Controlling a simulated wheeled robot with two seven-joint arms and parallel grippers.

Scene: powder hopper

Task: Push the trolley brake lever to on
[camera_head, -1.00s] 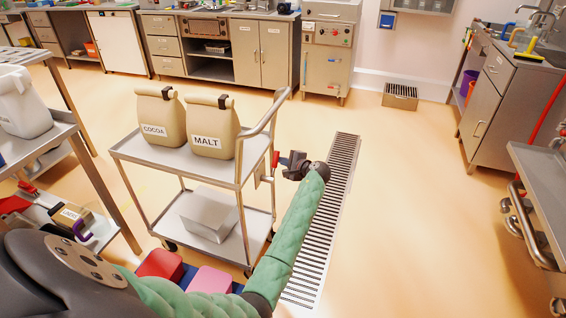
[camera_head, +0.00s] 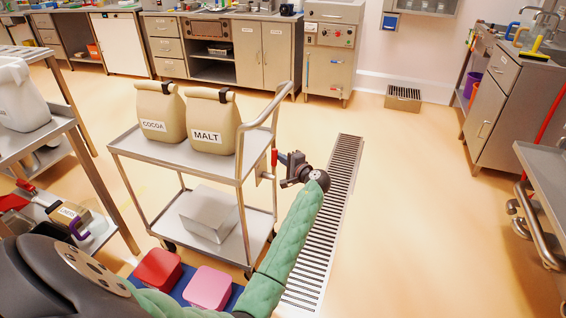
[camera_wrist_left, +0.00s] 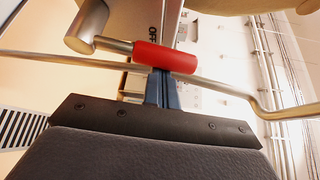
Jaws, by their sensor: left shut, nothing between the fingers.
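The trolley (camera_head: 240,178) stands left of the floor drain, with a bag labelled COCOA (camera_head: 158,114) and a bag labelled MALT (camera_head: 213,122) on its top shelf. The brake lever's red grip (camera_head: 274,157) shows at the trolley's right side, below the push handle. In the left wrist view the red grip (camera_wrist_left: 165,57) lies across the fingertips on a metal rod, beside a plate with partly hidden lettering that seems to begin "OF". My left gripper (camera_head: 281,158) is shut and empty, its tips at the red grip, touching or nearly so. My right gripper is not in view.
A metal box (camera_head: 209,214) sits on the trolley's lower shelf. Red (camera_head: 158,269) and pink (camera_head: 208,287) blocks are at the front. A steel table (camera_head: 545,185) stands at the right. The floor around the drain (camera_head: 325,225) is clear.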

